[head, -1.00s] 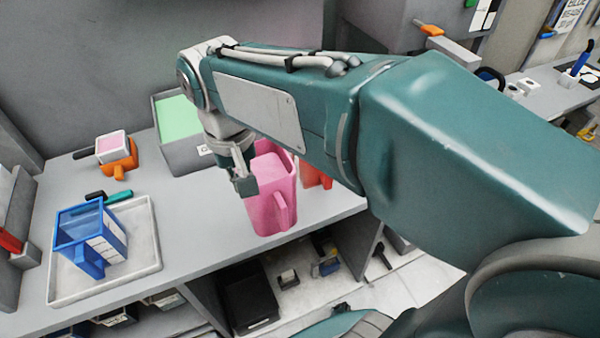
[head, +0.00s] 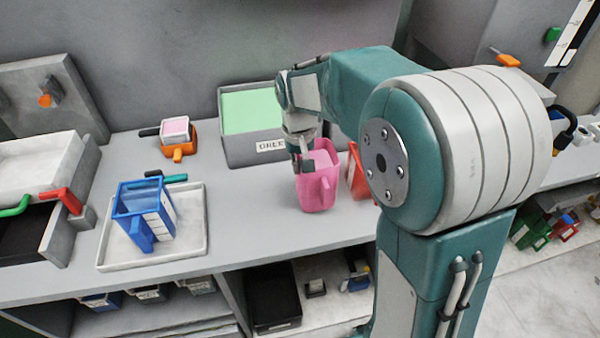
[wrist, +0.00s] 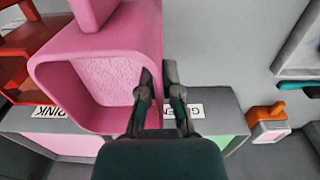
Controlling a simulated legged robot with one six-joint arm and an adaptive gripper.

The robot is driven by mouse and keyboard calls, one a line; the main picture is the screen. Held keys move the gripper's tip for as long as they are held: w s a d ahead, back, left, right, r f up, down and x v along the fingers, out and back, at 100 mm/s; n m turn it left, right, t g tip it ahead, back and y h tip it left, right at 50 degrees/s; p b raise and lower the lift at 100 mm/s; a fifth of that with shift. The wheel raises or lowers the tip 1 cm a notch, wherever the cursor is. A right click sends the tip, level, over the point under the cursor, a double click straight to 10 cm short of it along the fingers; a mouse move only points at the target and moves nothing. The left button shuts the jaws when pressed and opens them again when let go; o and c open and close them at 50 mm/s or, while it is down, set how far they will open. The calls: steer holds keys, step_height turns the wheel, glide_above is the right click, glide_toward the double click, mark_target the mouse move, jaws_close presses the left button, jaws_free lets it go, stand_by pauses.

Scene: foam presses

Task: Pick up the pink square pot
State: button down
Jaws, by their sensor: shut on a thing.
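The pink square pot (head: 320,190) is upright at the front part of the bench, its handle towards me. In the wrist view the pot (wrist: 95,45) shows its open mouth and pale pink, rough-looking contents. My gripper (head: 302,163) is at the pot's rim, on its left side in the head view. In the wrist view my gripper (wrist: 160,78) has one finger inside the pot and one outside, shut on the wall. I cannot tell whether the pot's base touches the bench.
A red pot (head: 357,175) stands close right of the pink pot. A grey bin with green foam (head: 250,110) is behind. Bench between is clear.

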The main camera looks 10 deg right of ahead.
steer(key=shift+d+f, duration=0.2)
steer(key=shift+f, duration=1.05)
steer(key=shift+d+f, duration=0.1)
steer(key=shift+d, duration=0.35)
steer(key=shift+f, duration=0.1)
steer(key=c, duration=0.9)
jaws_free()
steer(key=shift+a, duration=0.15)
steer(key=shift+o, duration=0.5)
steer(key=shift+a, duration=0.3)
